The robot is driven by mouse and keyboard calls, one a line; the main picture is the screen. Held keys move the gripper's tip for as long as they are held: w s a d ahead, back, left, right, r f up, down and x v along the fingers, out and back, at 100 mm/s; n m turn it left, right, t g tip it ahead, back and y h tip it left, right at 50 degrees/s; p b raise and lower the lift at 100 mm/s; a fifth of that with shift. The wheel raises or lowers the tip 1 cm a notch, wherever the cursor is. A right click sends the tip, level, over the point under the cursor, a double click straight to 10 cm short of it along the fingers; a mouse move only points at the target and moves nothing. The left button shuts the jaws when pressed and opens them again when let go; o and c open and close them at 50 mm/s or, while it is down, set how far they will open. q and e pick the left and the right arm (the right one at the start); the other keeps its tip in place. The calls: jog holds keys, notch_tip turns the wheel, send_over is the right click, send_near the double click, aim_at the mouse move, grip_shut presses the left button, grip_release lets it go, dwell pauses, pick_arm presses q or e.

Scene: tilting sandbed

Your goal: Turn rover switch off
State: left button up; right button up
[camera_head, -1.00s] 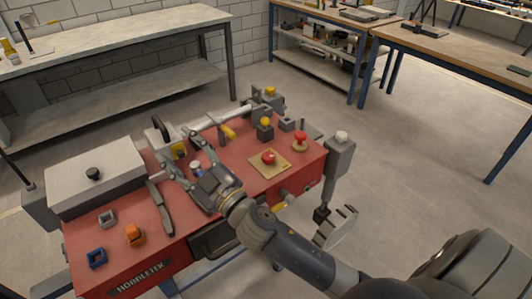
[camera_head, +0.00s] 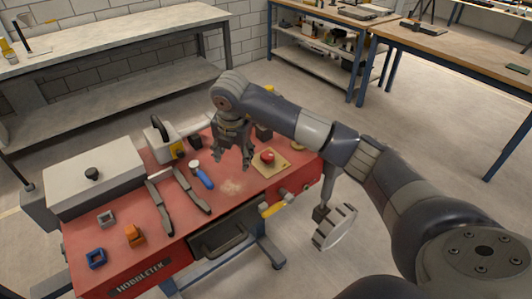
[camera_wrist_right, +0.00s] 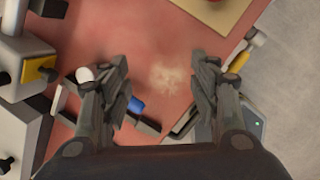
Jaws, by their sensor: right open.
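No part is clearly marked as the rover switch, and no rover can be made out. A red knob (camera_head: 267,156) sits on a square tan plate (camera_head: 270,168) at the right part of the red bench top (camera_head: 235,200). My right gripper (camera_head: 231,160) points down above the bench, left of that plate. It is open and empty. In the right wrist view its fingers (camera_wrist_right: 160,100) stand wide apart, with a pale patch (camera_wrist_right: 170,75) of the red top between them. A blue-handled tool (camera_head: 203,178) lies left of the gripper. My left gripper is not seen.
Two dark grey bars (camera_head: 160,207) lie on the bench. A grey box with a black knob (camera_head: 92,173) and an orange part (camera_head: 134,234) stand left. A yellow handle (camera_head: 280,205) sticks out in front. My right arm covers the back right corner.

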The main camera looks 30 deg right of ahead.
aim_at(267, 155)
jog(key=d+r+m+h, duration=0.2)
jog(key=d+r+h, duration=0.15)
jog(key=d, duration=0.45)
jog(key=shift+g, duration=0.3)
jog(key=p+x, duration=0.1)
jog(key=x, duration=0.4)
jog(key=p+x, duration=0.1)
jog(key=x, duration=0.4)
jog(key=shift+s+f, duration=0.2)
jog(key=shift+f, duration=0.05)
jog(key=shift+c, duration=0.2)
jog(key=c, duration=1)
